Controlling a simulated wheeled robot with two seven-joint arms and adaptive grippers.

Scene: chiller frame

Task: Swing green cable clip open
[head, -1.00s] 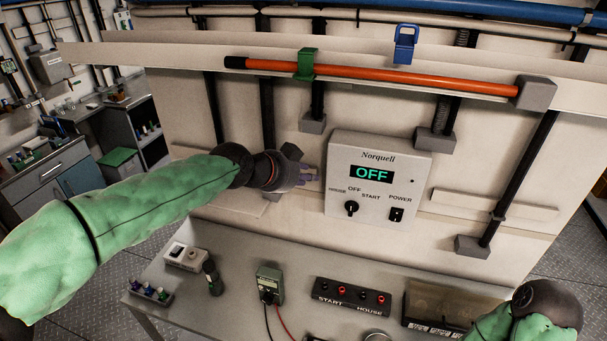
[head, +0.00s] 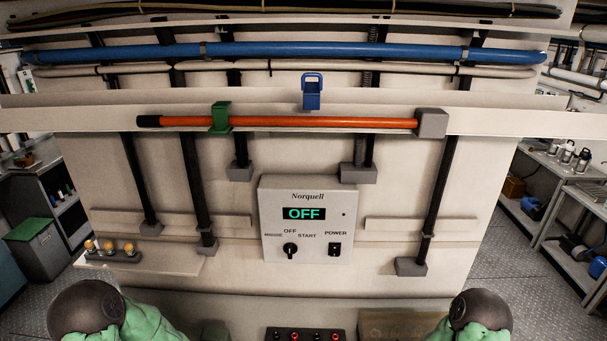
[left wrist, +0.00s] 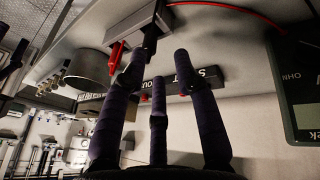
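The green cable clip (head: 220,117) sits on the orange cable (head: 300,123) near its black left end, against the white rail (head: 80,121). It looks closed around the cable, but its latch is too small to make out. My left gripper is out of the head view; only my arm shows at lower left. In the left wrist view my left gripper (left wrist: 158,68) has its dark fingers spread, with nothing seen held between them, low over the bench. My right gripper is out of view; only my right arm shows at lower right.
A blue clip (head: 312,94) stands open above the cable, and a grey block (head: 432,123) caps its right end. The Norquell control box (head: 306,219) reads OFF below. A terminal strip (head: 305,334) and a meter (left wrist: 300,88) are on the bench. Space before the clip is clear.

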